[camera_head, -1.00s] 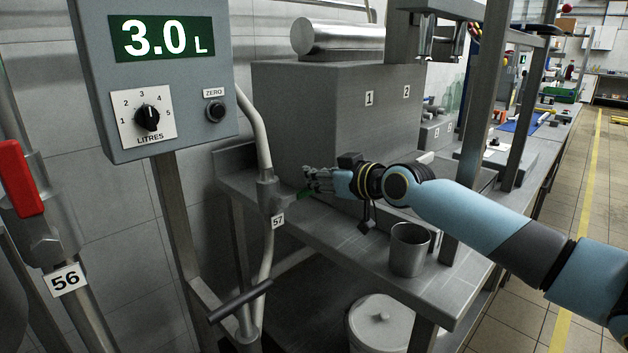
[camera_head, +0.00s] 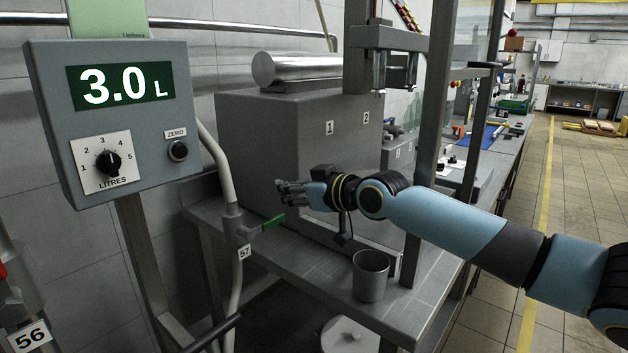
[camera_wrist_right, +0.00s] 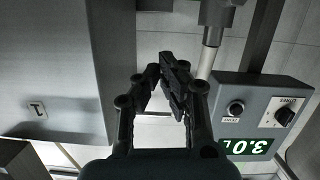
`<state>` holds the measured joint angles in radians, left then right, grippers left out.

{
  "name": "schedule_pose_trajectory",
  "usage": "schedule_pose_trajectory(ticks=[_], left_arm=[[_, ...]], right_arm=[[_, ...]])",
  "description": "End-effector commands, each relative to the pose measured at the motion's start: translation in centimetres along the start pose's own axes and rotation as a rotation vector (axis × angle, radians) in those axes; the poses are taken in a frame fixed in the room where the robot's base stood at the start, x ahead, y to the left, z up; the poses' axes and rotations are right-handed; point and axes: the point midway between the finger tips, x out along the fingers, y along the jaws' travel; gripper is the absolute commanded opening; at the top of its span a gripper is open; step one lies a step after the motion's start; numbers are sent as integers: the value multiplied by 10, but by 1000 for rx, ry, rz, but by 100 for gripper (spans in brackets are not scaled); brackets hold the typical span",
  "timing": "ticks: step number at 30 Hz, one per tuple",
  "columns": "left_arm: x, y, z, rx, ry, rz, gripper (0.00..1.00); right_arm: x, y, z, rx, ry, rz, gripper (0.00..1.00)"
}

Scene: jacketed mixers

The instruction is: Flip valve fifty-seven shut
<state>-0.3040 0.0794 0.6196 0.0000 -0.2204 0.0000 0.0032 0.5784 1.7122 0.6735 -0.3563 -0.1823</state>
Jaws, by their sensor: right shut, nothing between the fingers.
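Valve fifty-seven (camera_head: 238,228) is a grey body on a vertical pipe, with a "57" tag (camera_head: 243,252) below it. Its green lever (camera_head: 272,222) points right and slightly up, across the pipe. My right gripper (camera_head: 283,192) is above the lever, fingers pointing left, with a small visible gap between them in the head view. In the wrist view, my right gripper's dark fingers (camera_wrist_right: 168,75) are together and empty. A pipe (camera_wrist_right: 209,60) is beside them; the lever is not visible there. My left gripper is not in view.
A display box (camera_head: 115,120) reading 3.0 L stands left of the valve. A grey tank (camera_head: 300,140) is behind my gripper. A metal cup (camera_head: 370,275) stands on the bench (camera_head: 310,265). The "56" tag (camera_head: 30,338) is at lower left.

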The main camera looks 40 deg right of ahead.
Motion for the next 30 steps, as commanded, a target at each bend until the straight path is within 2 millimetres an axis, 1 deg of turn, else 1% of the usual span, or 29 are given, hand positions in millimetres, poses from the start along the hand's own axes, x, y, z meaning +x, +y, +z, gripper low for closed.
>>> schedule_pose_trajectory(ticks=[1, 6, 9, 12, 17, 30], left_arm=[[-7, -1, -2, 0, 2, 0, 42], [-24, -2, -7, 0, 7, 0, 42], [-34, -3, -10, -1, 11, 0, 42], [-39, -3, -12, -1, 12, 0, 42], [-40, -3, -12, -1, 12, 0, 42], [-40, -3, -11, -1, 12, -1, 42]], right_arm=[[-14, 1, 0, -6, -6, 0, 0], [-49, 1, -2, -4, -3, -1, 0], [-62, 2, -2, -2, -2, 1, 0], [-70, 2, 0, 0, -1, 1, 0], [-74, 1, 1, 1, 1, 0, 0], [-73, 1, 2, 2, 1, 0, 0]])
